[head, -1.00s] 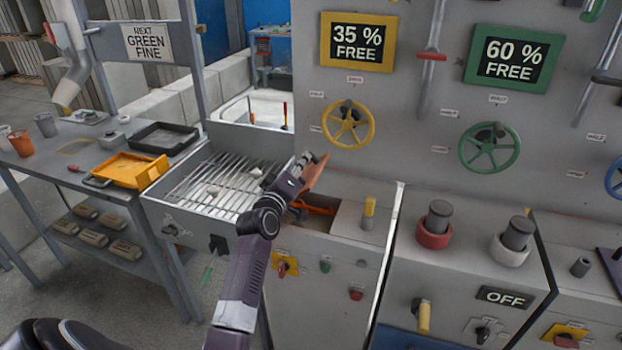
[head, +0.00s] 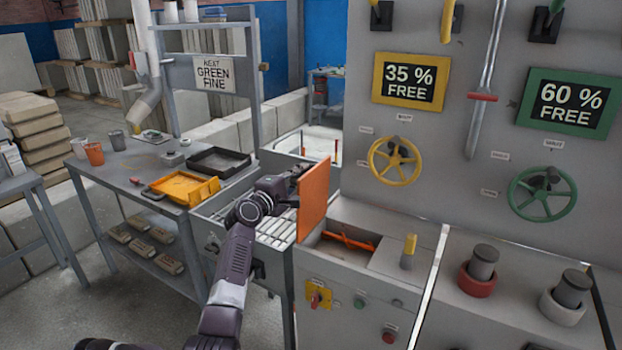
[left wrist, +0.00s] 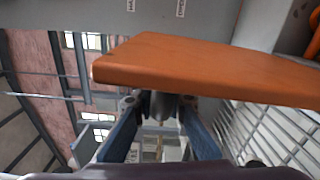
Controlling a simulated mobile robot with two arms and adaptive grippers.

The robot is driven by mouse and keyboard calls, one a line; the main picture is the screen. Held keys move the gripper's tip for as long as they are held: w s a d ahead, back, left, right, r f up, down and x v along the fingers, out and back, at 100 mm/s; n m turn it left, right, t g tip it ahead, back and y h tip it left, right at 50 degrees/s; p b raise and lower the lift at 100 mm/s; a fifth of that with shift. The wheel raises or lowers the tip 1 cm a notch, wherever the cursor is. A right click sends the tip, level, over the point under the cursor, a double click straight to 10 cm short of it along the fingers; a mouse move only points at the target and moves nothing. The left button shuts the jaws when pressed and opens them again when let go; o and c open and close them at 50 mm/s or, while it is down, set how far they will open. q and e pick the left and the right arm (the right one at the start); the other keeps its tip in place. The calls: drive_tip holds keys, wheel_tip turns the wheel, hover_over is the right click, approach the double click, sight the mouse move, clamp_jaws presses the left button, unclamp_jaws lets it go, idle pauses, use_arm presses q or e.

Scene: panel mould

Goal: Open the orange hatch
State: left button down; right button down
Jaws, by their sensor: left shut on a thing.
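The orange hatch (head: 314,200) stands about upright at the left edge of an opening in the grey cabinet top. The opening (head: 345,238) is uncovered and shows an orange-red part inside. My left gripper (head: 298,174) is at the left face of the hatch, near its upper edge. In the left wrist view the hatch (left wrist: 205,70) fills the upper middle, and the gripper's two fingers (left wrist: 160,112) close around a dark grip on it. My right gripper is not in view.
A slatted grate (head: 275,228) lies left of the hatch, beneath my left arm. A yellow lever (head: 408,250) stands right of the opening, with a yellow handwheel (head: 395,160) on the panel behind. A side table (head: 110,175) with trays and cups is at left.

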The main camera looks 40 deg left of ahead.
use_arm(q)
drive_tip(key=shift+s+a+n, duration=0.1)
drive_tip(key=shift+a+n, duration=0.2)
drive_tip(key=shift+a, duration=0.2)
drive_tip(key=shift+a+f, duration=0.1)
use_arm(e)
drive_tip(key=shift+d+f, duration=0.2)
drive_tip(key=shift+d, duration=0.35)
use_arm(q)
drive_tip(key=c, duration=1.9)
unclamp_jaws()
drive_tip(key=shift+c, duration=0.2)
drive_tip(key=shift+s, duration=0.1)
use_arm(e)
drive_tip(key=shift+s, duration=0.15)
use_arm(q)
drive_tip(key=v, duration=1.2)
